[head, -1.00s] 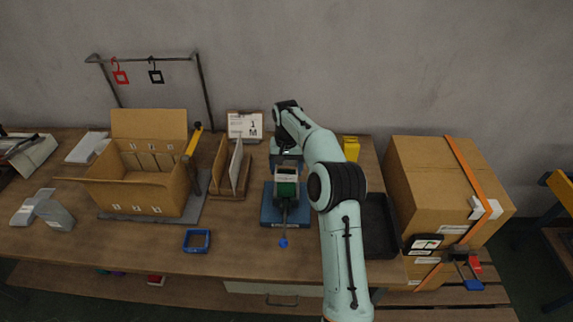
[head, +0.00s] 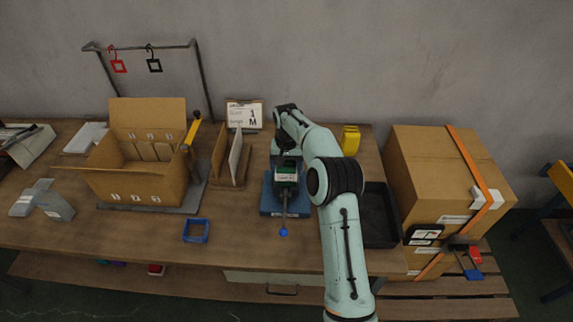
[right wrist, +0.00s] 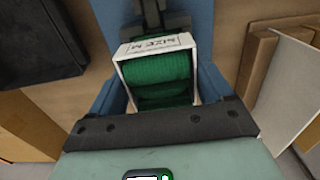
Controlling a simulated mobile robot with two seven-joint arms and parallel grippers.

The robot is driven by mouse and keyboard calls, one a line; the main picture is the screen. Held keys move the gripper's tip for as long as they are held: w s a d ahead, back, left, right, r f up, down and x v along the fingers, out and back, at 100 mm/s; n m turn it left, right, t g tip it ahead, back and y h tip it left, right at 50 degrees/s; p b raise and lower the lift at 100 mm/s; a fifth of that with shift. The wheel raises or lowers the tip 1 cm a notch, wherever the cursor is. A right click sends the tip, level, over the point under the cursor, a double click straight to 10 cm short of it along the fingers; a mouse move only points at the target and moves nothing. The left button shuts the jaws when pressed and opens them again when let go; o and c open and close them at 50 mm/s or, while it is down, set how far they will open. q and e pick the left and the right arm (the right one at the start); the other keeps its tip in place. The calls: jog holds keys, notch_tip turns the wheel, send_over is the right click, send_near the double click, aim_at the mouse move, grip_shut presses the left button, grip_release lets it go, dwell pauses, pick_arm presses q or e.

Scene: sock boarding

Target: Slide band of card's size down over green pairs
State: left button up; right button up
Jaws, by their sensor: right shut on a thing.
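Green socks (right wrist: 160,72) are stacked in the blue stand (head: 268,207) in the middle of the table; the stand also shows in the right wrist view (right wrist: 205,35). A white band marked SIZE M (right wrist: 157,46) is around the green socks, with green showing inside it. My right gripper (head: 286,172) is over the stand, shut on the white band; its fingertips are mostly hidden in both views. The card (head: 244,114) behind the stand reads 1 and M. My left gripper is not in view.
An open carton (head: 140,180) and a divider rack (head: 228,180) are left of the stand. A blue square frame (head: 196,231) lies in front. A black tray (head: 378,225) is to the right, beside large strapped boxes (head: 425,165). Red (head: 119,66) and black (head: 154,65) tags hang from a rail.

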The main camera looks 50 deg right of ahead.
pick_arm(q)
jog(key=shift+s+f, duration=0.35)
pick_arm(e)
jog(key=shift+f, duration=1.3)
jog(key=o, duration=0.9)
notch_tip(320, 180, up, 13)
jog(key=shift+w+p, duration=0.1)
jog(key=shift+p, duration=0.85)
jog(key=shift+r, duration=0.2)
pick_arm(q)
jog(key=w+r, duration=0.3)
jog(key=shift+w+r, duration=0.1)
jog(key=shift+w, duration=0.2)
pick_arm(e)
jog(key=shift+f, duration=0.1)
